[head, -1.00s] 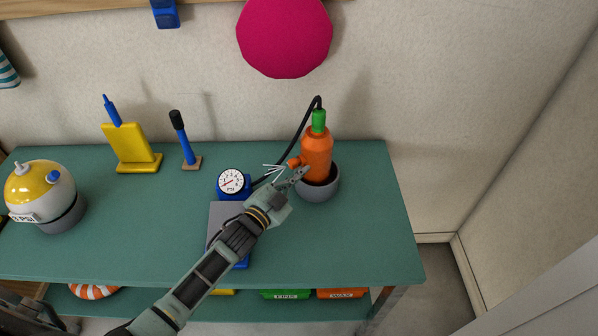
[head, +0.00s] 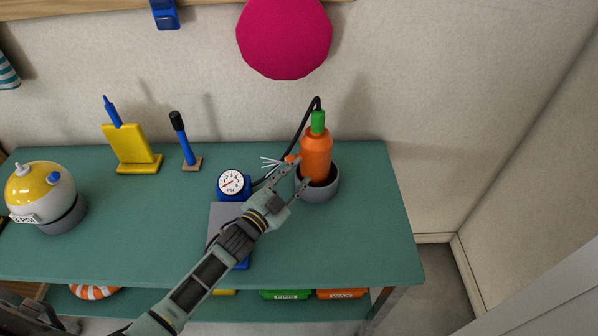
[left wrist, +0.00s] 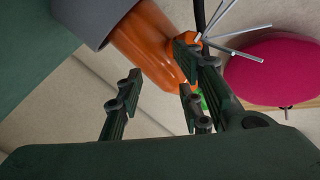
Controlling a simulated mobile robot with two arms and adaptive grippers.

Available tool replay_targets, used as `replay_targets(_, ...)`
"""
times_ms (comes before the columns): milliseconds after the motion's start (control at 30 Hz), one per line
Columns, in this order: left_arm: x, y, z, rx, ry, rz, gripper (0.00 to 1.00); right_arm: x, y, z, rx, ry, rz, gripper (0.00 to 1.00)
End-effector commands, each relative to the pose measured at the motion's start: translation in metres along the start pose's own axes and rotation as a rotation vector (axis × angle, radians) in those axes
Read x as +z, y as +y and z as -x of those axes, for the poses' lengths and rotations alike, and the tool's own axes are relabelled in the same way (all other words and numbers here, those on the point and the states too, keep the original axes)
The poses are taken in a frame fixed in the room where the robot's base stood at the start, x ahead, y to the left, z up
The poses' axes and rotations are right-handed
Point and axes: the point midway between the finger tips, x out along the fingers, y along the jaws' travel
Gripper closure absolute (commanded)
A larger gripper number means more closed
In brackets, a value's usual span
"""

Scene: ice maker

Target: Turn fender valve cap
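An orange bottle-shaped fender (head: 316,165) with a green top (head: 318,122) stands upright in a grey round holder (head: 325,193). A small orange knob (head: 291,158), which looks like the valve cap, sticks out of its left side, with thin metal spokes next to it. In the left wrist view the fender (left wrist: 148,42) runs across the top, and the spokes (left wrist: 238,53) fan out beside it. My left gripper (head: 301,174) is open and empty, its fingers spread in front of the fender's side. One finger partly covers the knob. Contact cannot be told. My right gripper does not show.
A blue gauge (head: 233,183) stands left of my gripper, with a black hose (head: 300,128) up to the green top. The green table (head: 370,235) is clear at right.

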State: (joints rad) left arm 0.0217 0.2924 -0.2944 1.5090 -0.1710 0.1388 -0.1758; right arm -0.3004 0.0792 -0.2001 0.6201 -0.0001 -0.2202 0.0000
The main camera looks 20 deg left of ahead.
Motion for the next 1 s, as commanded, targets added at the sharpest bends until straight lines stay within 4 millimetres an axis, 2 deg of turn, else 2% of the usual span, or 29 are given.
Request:
replay_targets(300,-0.001,-0.001,0.034,0.002,-0.004,0.000,0.66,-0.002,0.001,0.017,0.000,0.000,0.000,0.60)
replay_targets(500,-0.001,0.000,0.049,0.001,-0.002,-0.001,0.66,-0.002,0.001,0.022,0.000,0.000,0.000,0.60)
replay_targets(1000,0.000,0.000,0.051,0.001,-0.002,-0.001,0.66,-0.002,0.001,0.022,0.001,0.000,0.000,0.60)
